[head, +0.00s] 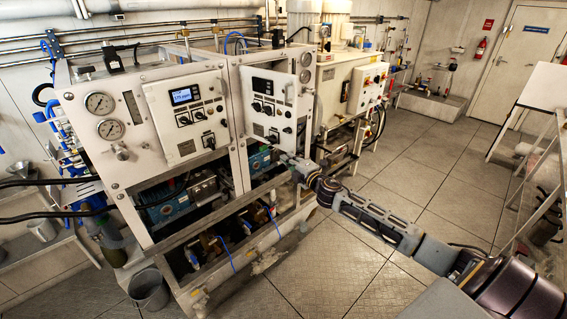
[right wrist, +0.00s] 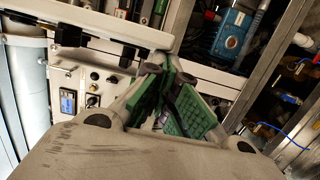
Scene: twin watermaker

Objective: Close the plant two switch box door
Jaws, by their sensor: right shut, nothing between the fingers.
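The plant two switch box door (head: 272,98) is the right one of two white control doors in the head view. It carries a small dark display and black knobs. It looks narrow and angled, but I cannot tell how wide its gap is. My right gripper (head: 287,159) is at its lower edge in the head view. In the right wrist view my right gripper (right wrist: 172,105) shows green finger pads close together, with nothing held. A panel with a lit display (right wrist: 85,97) shows left of the fingers there. Contact with the door cannot be told. My left gripper is out of view.
The neighbouring switch box (head: 187,113) has a lit blue display. Pressure gauges (head: 100,103) sit at its left. Blue machinery (head: 185,200) and pipes fill the frame below. A bucket (head: 149,290) stands at the front left. The tiled floor (head: 420,165) is open to the right.

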